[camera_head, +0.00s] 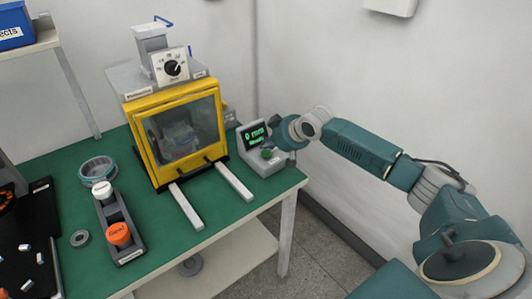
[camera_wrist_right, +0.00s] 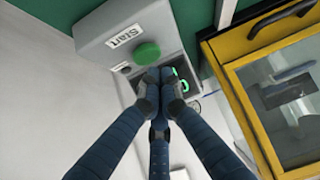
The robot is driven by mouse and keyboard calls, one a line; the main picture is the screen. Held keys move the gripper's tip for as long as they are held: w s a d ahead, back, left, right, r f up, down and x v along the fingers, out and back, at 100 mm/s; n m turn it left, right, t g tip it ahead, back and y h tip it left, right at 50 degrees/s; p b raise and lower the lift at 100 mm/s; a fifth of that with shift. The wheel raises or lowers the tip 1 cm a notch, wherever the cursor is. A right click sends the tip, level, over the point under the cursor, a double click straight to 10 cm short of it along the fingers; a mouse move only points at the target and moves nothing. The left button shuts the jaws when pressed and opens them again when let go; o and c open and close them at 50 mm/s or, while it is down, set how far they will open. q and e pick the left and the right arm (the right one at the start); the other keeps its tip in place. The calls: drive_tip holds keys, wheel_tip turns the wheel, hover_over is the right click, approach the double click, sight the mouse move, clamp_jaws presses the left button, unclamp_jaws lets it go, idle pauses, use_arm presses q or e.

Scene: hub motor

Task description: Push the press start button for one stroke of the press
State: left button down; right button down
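The press (camera_head: 180,130) stands on the green table with a yellow-framed clear door, which looks closed. Beside it on the right is a grey control box (camera_head: 262,172) with a lit green-text display (camera_head: 255,135) and a green start button (camera_head: 267,153). In the right wrist view the button (camera_wrist_right: 147,54) sits beside a "Start" label. My right gripper (camera_wrist_right: 160,77) has its fingertips together, just beside the button and over the display; I cannot tell whether they touch anything. In the head view my right gripper (camera_head: 284,134) is at the box's right side. My left gripper is not in view.
Two pale rails (camera_head: 235,181) extend from the press front. A grey holder (camera_head: 121,230) with white and orange caps, a teal-rimmed round part (camera_head: 98,171) and a grey ring (camera_head: 80,238) lie to the left. A wall is behind. Green table (camera_head: 165,237) is bare in front.

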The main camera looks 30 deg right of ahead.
sight(267, 154)
drive_tip(key=shift+f, duration=0.4)
drive_tip(key=shift+f, duration=0.55)
idle(1.0)
drive_tip(key=shift+r, duration=0.1)
drive_tip(key=shift+r+p, duration=0.8)
drive_tip(key=shift+p, duration=0.35)
drive_tip(key=shift+r, duration=0.1)
wheel_tip(267, 154, up, 5)
drive_tip(key=p, duration=0.5)
